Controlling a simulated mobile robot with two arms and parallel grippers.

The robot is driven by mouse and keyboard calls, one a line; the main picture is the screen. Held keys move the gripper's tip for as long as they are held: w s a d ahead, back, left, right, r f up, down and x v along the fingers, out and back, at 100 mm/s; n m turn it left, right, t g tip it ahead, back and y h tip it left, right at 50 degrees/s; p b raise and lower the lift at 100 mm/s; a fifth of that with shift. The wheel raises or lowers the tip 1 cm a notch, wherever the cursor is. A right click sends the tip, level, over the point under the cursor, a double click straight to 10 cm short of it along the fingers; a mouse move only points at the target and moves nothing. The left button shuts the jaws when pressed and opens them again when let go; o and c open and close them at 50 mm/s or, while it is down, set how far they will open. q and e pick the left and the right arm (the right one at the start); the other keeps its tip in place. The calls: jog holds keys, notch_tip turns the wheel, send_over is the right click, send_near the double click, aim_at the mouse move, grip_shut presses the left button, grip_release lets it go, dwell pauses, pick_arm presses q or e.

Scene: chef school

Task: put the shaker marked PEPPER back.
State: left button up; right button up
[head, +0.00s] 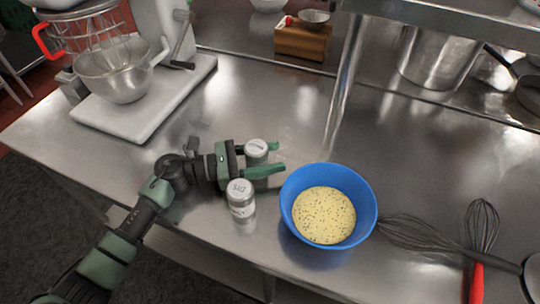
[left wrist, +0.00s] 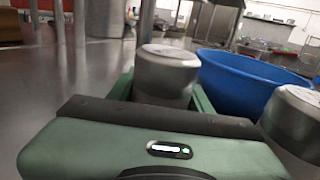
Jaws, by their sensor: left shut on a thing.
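My left gripper (head: 277,158) reaches in from the left over the steel counter. Its green fingers are shut on a shaker (head: 256,148) with a grey lid, upright between them. This shaker also shows between the fingers in the left wrist view (left wrist: 165,76). Its side label is hidden and the lid marking is too small to read, and I cannot tell if its base touches the counter. A second shaker (head: 240,198) stands upright just in front of the gripper; its lettering looks like SALT but is not clear. It is at the right edge of the left wrist view (left wrist: 292,118). My right gripper is not in view.
A blue bowl (head: 287,212) of speckled yellow batter stands close right of the gripper. Whisks (head: 420,234) lie farther right. A stand mixer (head: 140,110) is at the back left, a wooden block (head: 303,42) and a steel pot (head: 437,62) at the back. The counter behind the gripper is clear.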

pick_arm(q)
jog(key=shift+f, duration=0.15)
jog(key=o, duration=1.5)
jog(key=shift+o, duration=0.2)
jog(key=shift+r, duration=0.3)
jog(key=a+b, duration=0.1)
jog(key=a, duration=0.2)
jog(key=s+a+b, duration=0.1)
jog(key=a, duration=0.3)
jog(key=s+a+b, duration=0.1)
jog(key=a, duration=0.2)
jog(key=shift+a+f, duration=0.3)
jog(key=shift+s+a+r+b, duration=0.2)
jog(key=shift+a+b, duration=0.15)
jog(key=shift+a, duration=0.3)
